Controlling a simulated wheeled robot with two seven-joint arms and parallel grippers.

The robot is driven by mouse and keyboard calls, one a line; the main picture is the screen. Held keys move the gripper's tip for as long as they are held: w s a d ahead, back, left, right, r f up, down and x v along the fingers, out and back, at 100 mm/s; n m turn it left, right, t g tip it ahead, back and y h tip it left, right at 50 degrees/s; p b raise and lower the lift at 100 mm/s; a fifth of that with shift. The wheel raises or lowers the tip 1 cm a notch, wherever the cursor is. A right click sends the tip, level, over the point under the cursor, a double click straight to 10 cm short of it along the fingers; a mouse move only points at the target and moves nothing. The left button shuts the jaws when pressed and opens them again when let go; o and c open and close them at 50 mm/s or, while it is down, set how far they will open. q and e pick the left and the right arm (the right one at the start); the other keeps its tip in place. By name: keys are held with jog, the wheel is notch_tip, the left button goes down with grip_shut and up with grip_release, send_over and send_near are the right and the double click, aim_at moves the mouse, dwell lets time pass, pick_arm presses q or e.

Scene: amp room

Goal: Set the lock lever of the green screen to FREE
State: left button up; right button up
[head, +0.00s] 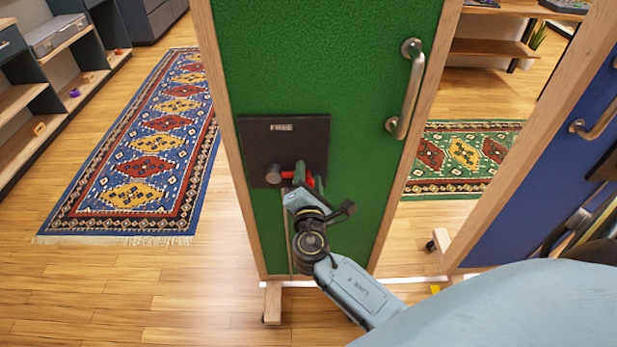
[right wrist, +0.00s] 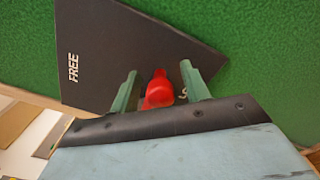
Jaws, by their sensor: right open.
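The green screen (head: 350,60) stands upright in a wooden frame in the head view. A dark plate (head: 255,140) on it bears the word FREE at its top; it also shows in the right wrist view (right wrist: 110,50). The lock lever has a red handle (head: 318,184), and a grey round part (head: 273,174) shows at its left. In the right wrist view the red handle (right wrist: 159,90) sits between the fingers. My right gripper (right wrist: 158,82) is open, with a finger on each side of the handle; contact is unclear. Lettering below the handle is mostly hidden. My left gripper is not in view.
A metal pull handle (head: 408,88) is on the screen's right side. A blue screen (head: 530,220) stands at the right, near my arm. A blue patterned rug (head: 150,150) and open wooden floor (head: 110,290) lie to the left. Shelves (head: 50,95) line the left wall.

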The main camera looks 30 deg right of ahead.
jog(key=shift+w+d, duration=0.1)
jog(key=shift+w, duration=0.1)
grip_shut()
dwell(0.4)
